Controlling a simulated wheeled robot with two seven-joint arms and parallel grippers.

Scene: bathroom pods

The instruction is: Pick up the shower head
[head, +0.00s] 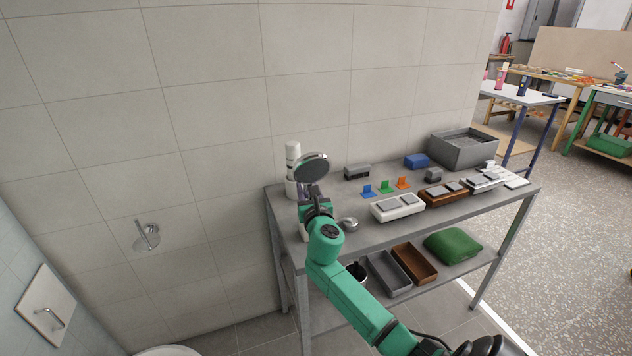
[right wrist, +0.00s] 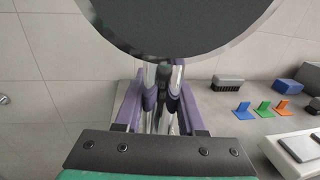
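The shower head (head: 312,167) has a round dark face with a pale rim. It is upright above the back left corner of the grey table, face toward the camera. In the right wrist view its big dark disc (right wrist: 180,22) fills the top, with the handle running down between the fingers. My right gripper (head: 317,208) is at the handle just below the disc. Its purple fingers (right wrist: 161,97) look closed on the handle from both sides. Whether the handle's lower end touches anything is hidden. My left gripper is not in view.
A white cylinder (head: 292,158) stands right behind the shower head. The table (head: 375,233) also holds a round metal knob (head: 349,224), small coloured brackets (head: 385,187), switch boxes (head: 398,207) and a grey bin (head: 463,149). A tiled wall (head: 205,90) is close behind.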

